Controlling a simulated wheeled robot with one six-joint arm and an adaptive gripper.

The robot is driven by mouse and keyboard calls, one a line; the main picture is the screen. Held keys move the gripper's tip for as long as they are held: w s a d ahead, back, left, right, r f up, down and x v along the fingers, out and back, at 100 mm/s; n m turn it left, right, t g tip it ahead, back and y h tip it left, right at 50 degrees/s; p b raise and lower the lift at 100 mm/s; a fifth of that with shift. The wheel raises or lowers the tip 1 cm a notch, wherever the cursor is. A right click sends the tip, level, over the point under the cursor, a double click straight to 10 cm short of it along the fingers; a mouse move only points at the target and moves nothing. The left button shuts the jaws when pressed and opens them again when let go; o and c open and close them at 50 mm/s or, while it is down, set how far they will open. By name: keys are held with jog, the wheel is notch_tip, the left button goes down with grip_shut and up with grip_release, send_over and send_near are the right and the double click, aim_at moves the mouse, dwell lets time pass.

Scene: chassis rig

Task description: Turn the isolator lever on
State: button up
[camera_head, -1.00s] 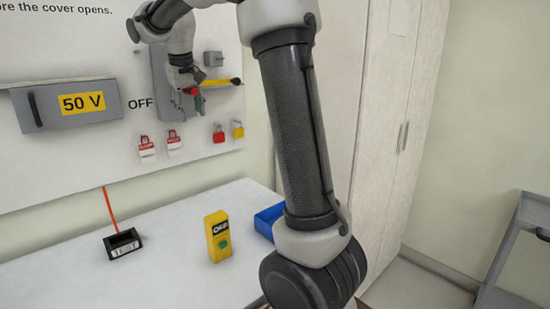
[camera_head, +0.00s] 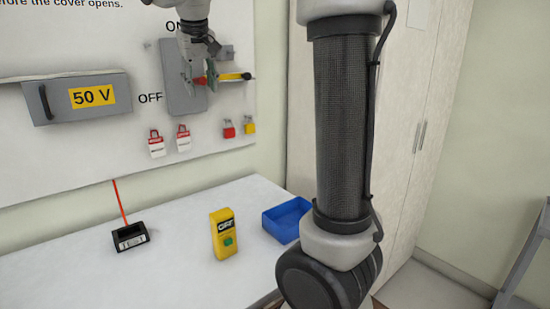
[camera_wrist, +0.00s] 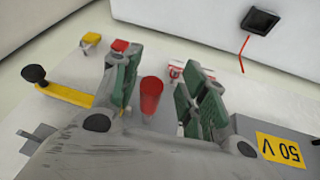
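The isolator is a grey box (camera_head: 180,98) on the white wall panel, with an OFF label to its left and a partly hidden ON label above. Its red lever grip (camera_wrist: 152,95) stands between my fingers in the wrist view; a bit of red (camera_head: 199,79) shows between them in the head view. My gripper (camera_head: 199,84) is open, with green finger pads on both sides of the grip and gaps visible in the wrist view (camera_wrist: 165,84). The lever's base is partly hidden by the gripper.
A yellow bar with a black knob (camera_head: 233,77) projects right, close beside my gripper. A grey 50 V cover (camera_head: 60,112) is at left. Red tags and padlocks (camera_head: 229,129) hang below. A yellow tester (camera_head: 222,235), black holder (camera_head: 130,237) and blue bin (camera_head: 286,220) stand on the bench.

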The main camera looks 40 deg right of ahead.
jog(key=s+d+f, duration=0.1)
jog(key=s+f, duration=0.3)
jog(key=s, duration=0.5)
jog(key=s+d+f+y, duration=0.1)
jog(key=s+f, duration=0.4)
jog(key=s, duration=0.4)
jog(key=s+d+f+n, duration=0.1)
jog(key=s+f, duration=0.3)
jog(key=s, duration=0.5)
jog(key=shift+d+f+y, duration=0.3)
jog(key=shift+f+y, duration=0.1)
jog(key=shift+s, duration=0.1)
